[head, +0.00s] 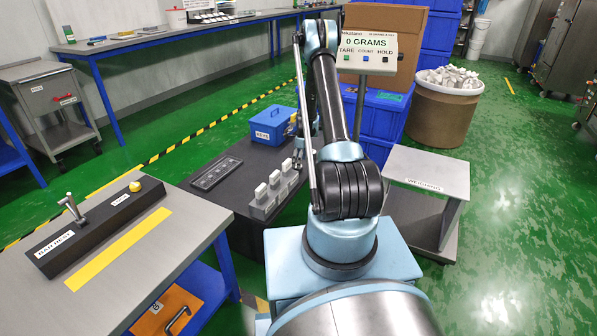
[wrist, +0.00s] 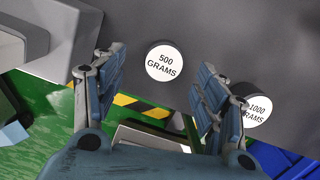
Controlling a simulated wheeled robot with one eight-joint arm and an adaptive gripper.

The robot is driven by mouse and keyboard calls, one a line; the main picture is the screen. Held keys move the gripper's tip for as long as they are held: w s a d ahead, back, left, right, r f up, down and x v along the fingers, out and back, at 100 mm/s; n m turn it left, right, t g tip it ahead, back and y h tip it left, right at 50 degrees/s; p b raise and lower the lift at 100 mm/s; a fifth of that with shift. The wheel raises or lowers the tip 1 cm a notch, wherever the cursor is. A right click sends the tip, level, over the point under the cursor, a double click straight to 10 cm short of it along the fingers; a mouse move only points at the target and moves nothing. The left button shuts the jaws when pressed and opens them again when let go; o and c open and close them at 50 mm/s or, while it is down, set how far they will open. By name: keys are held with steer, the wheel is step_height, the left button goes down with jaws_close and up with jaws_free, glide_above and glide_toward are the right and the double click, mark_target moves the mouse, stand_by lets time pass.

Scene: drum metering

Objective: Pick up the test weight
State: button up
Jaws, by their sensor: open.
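In the wrist view, a white disc marked 500 GRAMS (wrist: 165,63) lies on a dark surface between my fingers, and one marked 1000 GRAMS (wrist: 256,110) is partly covered by the right finger. A pale grey block (wrist: 28,32), cut off by the frame, is at upper left. My gripper (wrist: 161,62) is open and empty. In the head view, my arm mostly hides it beside the row.
A blue lidded box (head: 271,126) and a dark slotted plate (head: 216,173) share the low table. A display reading 0 GRAMS (head: 366,50) stands behind my arm. A small weighing stand (head: 426,170) is at right, and a grey workbench (head: 150,235) at left.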

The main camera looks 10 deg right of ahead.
steer(key=shift+w+a+f, duration=0.1)
steer(key=shift+w+f, duration=0.05)
steer(key=shift+f, duration=0.95)
steer(key=shift+w+a+f, duration=0.1)
steer(key=shift+w+f, duration=0.05)
steer(key=shift+f, duration=0.95)
steer(key=c, duration=1.6)
